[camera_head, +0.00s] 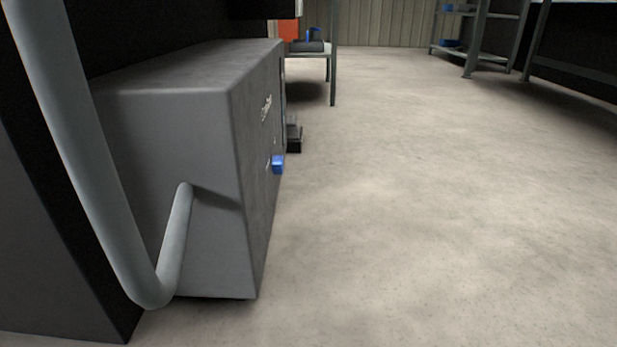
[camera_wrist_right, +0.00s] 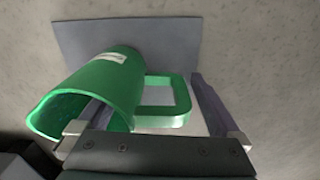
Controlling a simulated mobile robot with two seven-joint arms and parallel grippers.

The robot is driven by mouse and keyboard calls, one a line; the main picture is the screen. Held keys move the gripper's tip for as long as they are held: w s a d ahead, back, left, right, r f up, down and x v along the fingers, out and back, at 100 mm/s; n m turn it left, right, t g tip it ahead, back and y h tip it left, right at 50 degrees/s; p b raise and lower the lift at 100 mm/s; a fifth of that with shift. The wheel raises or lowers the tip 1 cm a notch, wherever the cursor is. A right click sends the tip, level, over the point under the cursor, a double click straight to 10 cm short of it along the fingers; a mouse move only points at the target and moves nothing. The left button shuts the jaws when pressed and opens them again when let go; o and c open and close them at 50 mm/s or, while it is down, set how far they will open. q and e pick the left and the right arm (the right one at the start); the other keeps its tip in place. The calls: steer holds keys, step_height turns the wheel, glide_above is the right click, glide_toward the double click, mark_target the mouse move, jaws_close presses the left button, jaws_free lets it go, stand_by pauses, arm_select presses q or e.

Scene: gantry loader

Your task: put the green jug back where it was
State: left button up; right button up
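The green jug (camera_wrist_right: 105,85) shows in the right wrist view, with its open mouth toward the lower left and a pale label on its side. Its loop handle (camera_wrist_right: 182,97) points to the right. My right gripper (camera_wrist_right: 150,105) has its fingers apart, with the handle between them. The left-hand finger is partly hidden at the jug's wall, and the other lies close to the handle's outer side. I cannot tell whether they press on the jug. The jug is not visible in the head view, and neither is my left gripper.
A grey flat panel (camera_wrist_right: 75,42) lies beyond the jug in the right wrist view. In the head view, a large grey machine housing (camera_head: 165,130) with a bent pipe (camera_head: 100,220) fills the left. Tables and shelves (camera_head: 490,55) stand at the back. The floor (camera_head: 440,200) at right is clear.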

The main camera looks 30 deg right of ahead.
steer(key=shift+r, duration=0.1)
step_height(320, 180, up, 12)
steer(key=p, duration=1)
steer(key=shift+f, duration=0.2)
steer(key=shift+a+r+p, duration=0.1)
steer(key=shift+r+p, duration=0.15)
steer(key=shift+p, duration=0.2)
steer(key=shift+s+a+r, duration=0.1)
steer(key=shift+a+r, duration=0.15)
steer(key=w+a+r+m+t+y, duration=0.1)
steer(key=a+r+m+t+y, duration=0.2)
steer(key=r, duration=0.7)
steer(key=d+r+m+h, duration=0.2)
steer(key=d+r+m, duration=0.3)
steer(key=d+r, duration=0.3)
steer(key=shift+s+d+m+t+h, duration=0.3)
steer(key=shift+s+d, duration=0.15)
steer(key=shift+d, duration=0.45)
steer(key=shift+r, duration=0.15)
